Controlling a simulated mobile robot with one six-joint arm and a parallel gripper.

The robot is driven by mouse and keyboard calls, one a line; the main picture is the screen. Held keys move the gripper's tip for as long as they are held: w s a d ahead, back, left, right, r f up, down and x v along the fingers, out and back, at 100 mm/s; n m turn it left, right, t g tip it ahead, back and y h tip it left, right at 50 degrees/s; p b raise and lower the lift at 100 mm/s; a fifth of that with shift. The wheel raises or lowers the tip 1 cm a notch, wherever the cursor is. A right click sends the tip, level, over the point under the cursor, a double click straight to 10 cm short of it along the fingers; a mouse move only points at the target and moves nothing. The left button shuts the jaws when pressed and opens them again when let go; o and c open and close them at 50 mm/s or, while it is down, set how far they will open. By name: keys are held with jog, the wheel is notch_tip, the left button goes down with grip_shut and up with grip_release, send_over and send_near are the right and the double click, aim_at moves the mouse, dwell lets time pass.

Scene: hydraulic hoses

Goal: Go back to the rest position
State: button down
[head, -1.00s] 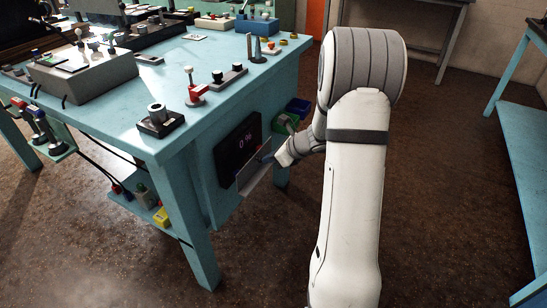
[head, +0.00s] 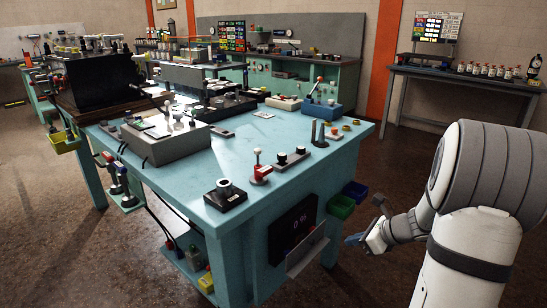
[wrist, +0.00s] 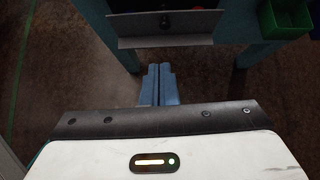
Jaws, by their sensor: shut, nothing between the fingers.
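My gripper (head: 356,239) is at the right of the head view, low beside the near right side of the blue workbench (head: 190,174). In the wrist view my gripper (wrist: 159,68) shows two blue fingers pressed together with nothing between them. Ahead of the fingers in the wrist view is a grey tray plate (wrist: 165,30) on the bench's side. In the head view that plate (head: 306,252) sits under a dark display panel (head: 293,228), to the left of my gripper. I cannot tell the exact gap between them.
Green (head: 341,206) and blue (head: 356,190) bins hang on the bench side close to my gripper. A red lever fixture (head: 261,172) and other fittings stand on the benchtop. A grey table with bottles (head: 465,77) stands at the back right. Brown floor lies open between.

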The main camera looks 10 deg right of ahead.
jog(key=s+a+r+n+g+h+p, duration=0.1)
jog(key=s+a+r+n+g+p, duration=0.3)
jog(key=s+a+r+n+p, duration=0.6)
jog(key=s+a+r+n+h+p, duration=0.2)
jog(key=s+r+n, duration=0.3)
jog(key=r+n, duration=0.2)
jog(key=s+a+r+n+h+p, duration=0.3)
jog(key=s+r+n, duration=0.3)
jog(key=n, duration=0.4)
jog(key=shift+s+a+r+g, duration=0.25)
jog(key=shift+a+r+g, duration=0.1)
jog(key=shift+r, duration=0.1)
